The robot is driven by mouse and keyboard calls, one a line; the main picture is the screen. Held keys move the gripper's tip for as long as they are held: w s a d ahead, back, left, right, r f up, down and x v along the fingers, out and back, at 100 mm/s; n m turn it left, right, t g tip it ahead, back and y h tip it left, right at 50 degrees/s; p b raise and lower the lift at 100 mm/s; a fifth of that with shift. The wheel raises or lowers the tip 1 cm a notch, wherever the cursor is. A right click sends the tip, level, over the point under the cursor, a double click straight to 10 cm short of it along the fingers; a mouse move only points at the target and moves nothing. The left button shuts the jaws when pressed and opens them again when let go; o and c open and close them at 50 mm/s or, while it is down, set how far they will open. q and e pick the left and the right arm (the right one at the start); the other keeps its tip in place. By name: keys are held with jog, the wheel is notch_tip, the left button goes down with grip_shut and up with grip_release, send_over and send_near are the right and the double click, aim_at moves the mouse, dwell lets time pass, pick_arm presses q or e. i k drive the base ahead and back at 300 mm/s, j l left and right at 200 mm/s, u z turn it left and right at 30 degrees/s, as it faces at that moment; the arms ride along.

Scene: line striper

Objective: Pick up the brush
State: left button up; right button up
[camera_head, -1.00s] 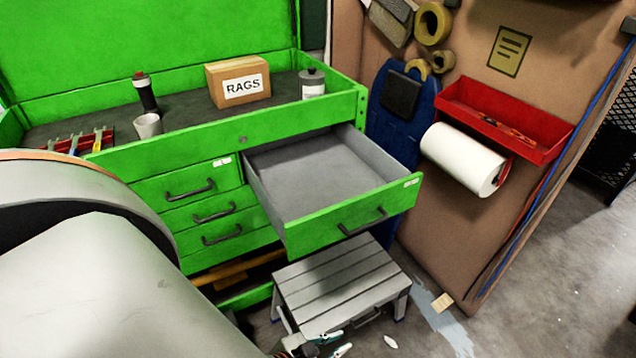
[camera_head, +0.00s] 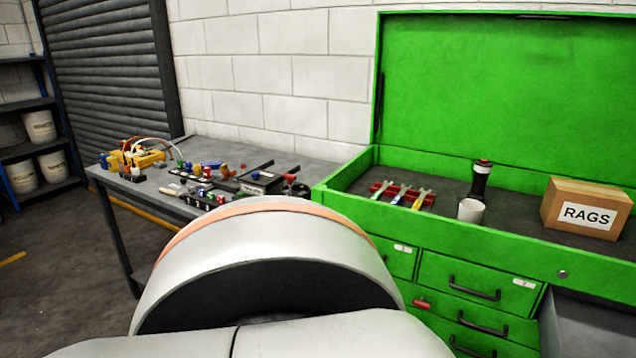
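I cannot make out a brush for certain. A red rack (camera_head: 381,187) in the top tray of the green tool chest (camera_head: 455,218) holds several tools with coloured handles, too small to identify. A grey workbench (camera_head: 322,152) to the left carries many small tools and parts, partly hidden behind my own white arm link. Neither gripper is in view.
Beside the rack stand a grey cup (camera_head: 471,210), a dark bottle with a red cap (camera_head: 481,180) and a cardboard RAGS box (camera_head: 587,208). An open drawer (camera_head: 590,325) juts out at lower right. Shelves with white buckets (camera_head: 39,126) stand far left.

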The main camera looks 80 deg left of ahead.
aim_at(178, 195)
jog(key=u, duration=3.5)
jog(key=j+u, duration=0.25)
jog(key=u, duration=0.2)
jog(key=i+j+u, duration=0.1)
jog(key=j, duration=0.2)
jog(key=i+j+u, duration=0.1)
jog(key=j, duration=0.25)
jog(key=i+j+u, duration=0.65)
jog(key=i+j, duration=0.45)
jog(key=i, duration=0.55)
jog(key=i+j+z, duration=0.15)
jog(key=i, duration=0.55)
jog(key=i+z, duration=0.45)
jog(key=i, duration=0.15)
jog(key=i+j+z, duration=0.15)
jog(key=i+z, duration=0.3)
jog(key=i, duration=0.1)
